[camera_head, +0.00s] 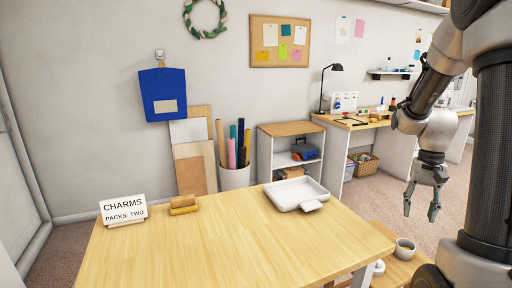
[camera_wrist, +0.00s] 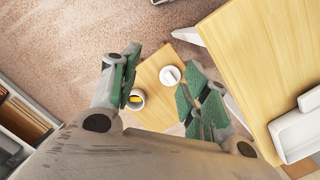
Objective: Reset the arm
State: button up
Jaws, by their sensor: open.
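My gripper (camera_head: 422,200) hangs at the right in the head view, pointing down beside the wooden table (camera_head: 240,240). Its fingers are apart and hold nothing. In the wrist view my gripper (camera_wrist: 157,98) shows green finger pads spread wide. Between and below them are a low wooden surface (camera_wrist: 155,72), a white cup with something yellow in it (camera_wrist: 136,99) and a white round thing (camera_wrist: 170,76). The same cup (camera_head: 404,249) stands on the low surface at lower right in the head view.
A white tray (camera_head: 284,196) lies on the table's far right part. A sign (camera_head: 123,211) reading CHARMS, PACKS: TWO and a wooden block (camera_head: 183,205) stand at the left. A shelf (camera_head: 292,146) and a desk (camera_head: 360,124) are behind. The table's middle is clear.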

jog(key=s+a+r+n+t, duration=0.6)
jog(key=s+a+r+n, duration=0.1)
jog(key=s+a+r, duration=0.6)
notch_tip(320, 180, up, 2)
jog(key=shift+s+a+h, duration=0.3)
jog(key=shift+s+a, duration=0.1)
jog(key=shift+s, duration=0.15)
jog(key=shift+c, duration=0.5)
